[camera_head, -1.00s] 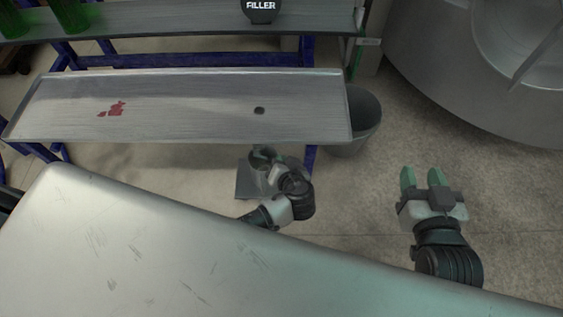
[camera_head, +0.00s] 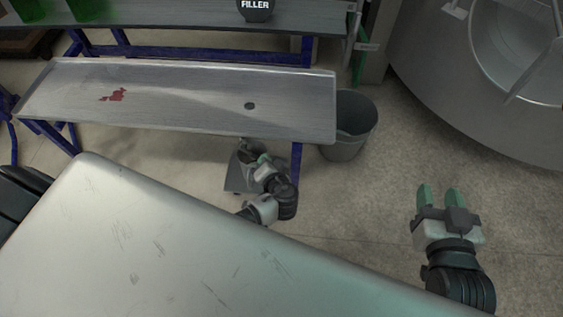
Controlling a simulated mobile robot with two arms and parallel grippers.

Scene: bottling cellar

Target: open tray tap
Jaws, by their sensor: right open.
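The metal drip tray (camera_head: 180,95) is a long shallow tray on a blue frame, with a red stain and a dark drain hole (camera_head: 249,106). A small grey fitting (camera_head: 247,144), perhaps the tap, shows just below the tray's front edge; its handle position cannot be made out. My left gripper (camera_head: 255,158) is right at this fitting, below the tray; its fingers are partly hidden, and I cannot tell whether it touches or is shut. My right gripper (camera_head: 439,192) is open and empty over the floor, well right of the tray.
A grey bucket (camera_head: 350,130) stands at the tray's right end. A grey plate (camera_head: 238,178) lies beneath my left gripper. A shelf (camera_head: 190,22) behind holds green bottles (camera_head: 88,10) and a dark FILLER piece (camera_head: 255,9). A large metal vessel (camera_head: 430,70) fills the upper right. The right floor is clear.

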